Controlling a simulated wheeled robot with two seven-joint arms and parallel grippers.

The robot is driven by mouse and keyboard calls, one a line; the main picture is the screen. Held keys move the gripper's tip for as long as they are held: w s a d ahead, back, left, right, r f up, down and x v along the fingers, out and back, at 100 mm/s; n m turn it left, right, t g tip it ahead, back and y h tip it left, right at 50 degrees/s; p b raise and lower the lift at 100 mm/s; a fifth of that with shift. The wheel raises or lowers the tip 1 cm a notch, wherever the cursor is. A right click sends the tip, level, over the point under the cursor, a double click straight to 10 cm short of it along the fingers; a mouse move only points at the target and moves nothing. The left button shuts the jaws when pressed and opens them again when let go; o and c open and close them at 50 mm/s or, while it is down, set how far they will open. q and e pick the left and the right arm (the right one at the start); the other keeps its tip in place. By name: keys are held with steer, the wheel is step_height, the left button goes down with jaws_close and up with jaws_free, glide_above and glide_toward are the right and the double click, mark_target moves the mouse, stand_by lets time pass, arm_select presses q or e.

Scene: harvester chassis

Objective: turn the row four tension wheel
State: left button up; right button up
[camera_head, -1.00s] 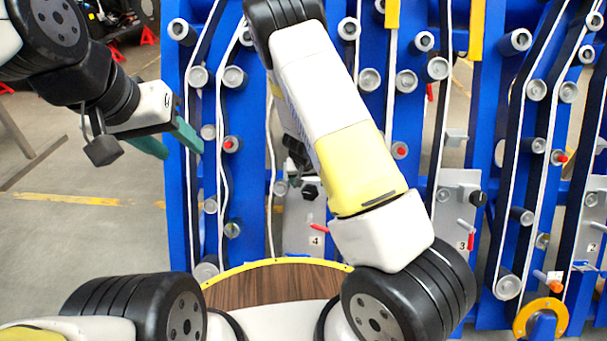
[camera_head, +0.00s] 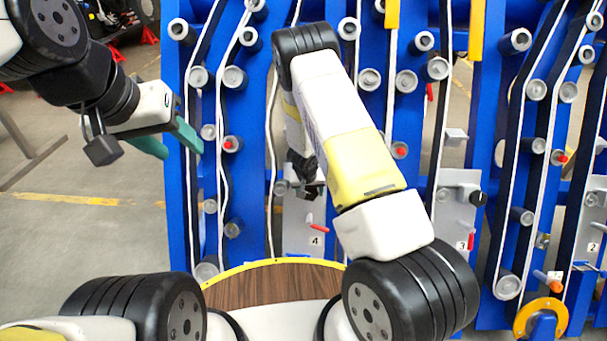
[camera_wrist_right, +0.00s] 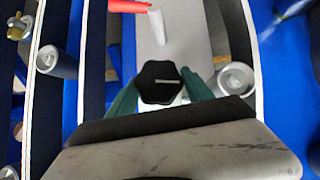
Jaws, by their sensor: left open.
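The row four tension wheel is a black knob (camera_wrist_right: 160,83) on a pale plate. In the right wrist view it sits between the green fingers of my right gripper (camera_wrist_right: 160,92). One finger is on each side, very close to the knob; I cannot tell if they press on it. In the head view the row four plate (camera_head: 305,225), labelled 4, shows below my right arm, and my right gripper (camera_head: 308,183) is at its upper part, mostly hiding the knob. My left gripper (camera_head: 175,142) is open and empty at the left edge of the blue frame.
Silver rollers (camera_wrist_right: 235,78) flank the plate on both sides. White belts run down the blue frame (camera_head: 175,220). The row three plate (camera_head: 458,215) is to the right. Open floor lies at the left.

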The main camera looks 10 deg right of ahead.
steer(key=c, duration=0.9)
steer(key=shift+d+m+y, duration=0.1)
steer(key=shift+m+y, duration=0.2)
steer(key=shift+d+m+y, duration=0.1)
steer(key=shift+m+y, duration=0.2)
steer(key=shift+m, duration=0.1)
steer(key=shift+d+m+t+y, duration=0.1)
steer(key=shift+m+t+y, duration=0.4)
steer(key=shift+m+y, duration=0.55)
steer(key=m+t+y, duration=0.1)
steer(key=m+y, duration=0.1)
steer(key=m, duration=0.2)
steer(key=shift+s+t+y, duration=0.1)
steer(key=shift+t+y, duration=0.25)
steer(key=shift+t, duration=0.05)
steer(key=o, duration=1.4)
